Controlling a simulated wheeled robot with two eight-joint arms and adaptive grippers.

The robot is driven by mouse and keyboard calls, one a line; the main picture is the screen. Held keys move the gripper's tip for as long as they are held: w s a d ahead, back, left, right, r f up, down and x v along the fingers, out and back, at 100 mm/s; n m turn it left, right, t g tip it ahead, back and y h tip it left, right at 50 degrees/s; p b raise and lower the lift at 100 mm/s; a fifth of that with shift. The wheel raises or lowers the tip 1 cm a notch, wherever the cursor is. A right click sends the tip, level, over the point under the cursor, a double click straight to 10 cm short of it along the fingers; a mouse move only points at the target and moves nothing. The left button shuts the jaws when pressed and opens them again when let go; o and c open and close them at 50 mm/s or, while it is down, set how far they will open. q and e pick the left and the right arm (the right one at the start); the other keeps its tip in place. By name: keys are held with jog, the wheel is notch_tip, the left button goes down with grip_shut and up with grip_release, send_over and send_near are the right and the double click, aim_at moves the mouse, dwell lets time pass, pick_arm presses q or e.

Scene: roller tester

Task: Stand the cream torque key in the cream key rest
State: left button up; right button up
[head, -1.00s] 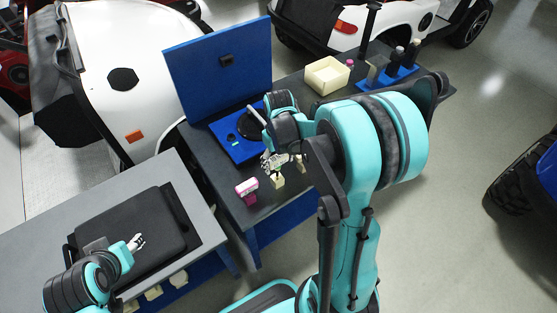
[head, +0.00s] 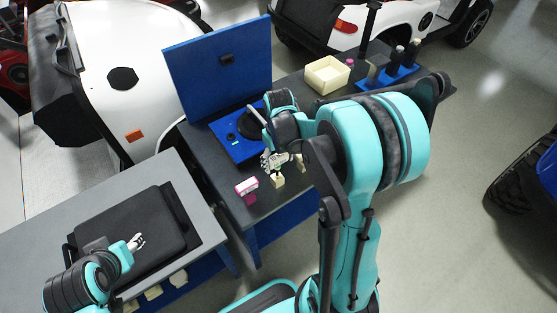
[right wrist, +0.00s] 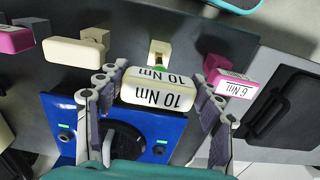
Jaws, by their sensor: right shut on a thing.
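The cream torque key (right wrist: 158,92), marked 10 Nm, is between the fingers of my right gripper (right wrist: 152,100), which is shut on its head. The cream key rest (right wrist: 159,50) shows just beyond the key in the right wrist view, with a bit of green between them. I cannot tell whether the key's shaft touches the rest. In the head view the rest (head: 278,181) stands on the dark bench just below my right gripper (head: 272,163). My left gripper (head: 136,243) is over the black case at the left, too small to tell whether open.
A pink key (right wrist: 238,88) marked 6 Nm stands beside the cream rest. A cream tray (head: 318,84) sits at the back.

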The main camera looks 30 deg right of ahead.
aim_at(279, 169)
jog(key=shift+f, duration=0.15)
jog(key=shift+f+b, duration=2.15)
jog(key=shift+f, duration=0.25)
jog(key=o, duration=1.9)
jog(key=shift+o, duration=0.2)
jog(key=shift+r, duration=0.15)
notch_tip(279, 169, up, 12)
jog(key=shift+f, duration=0.1)
jog(key=shift+s+a, duration=0.1)
jog(key=s+a+m+t, duration=0.1)
jog(key=s+a+t, duration=0.6)
jog(key=s+a, duration=0.3)
jog(key=shift+a+r, duration=0.25)
jog(key=shift+r, duration=0.05)
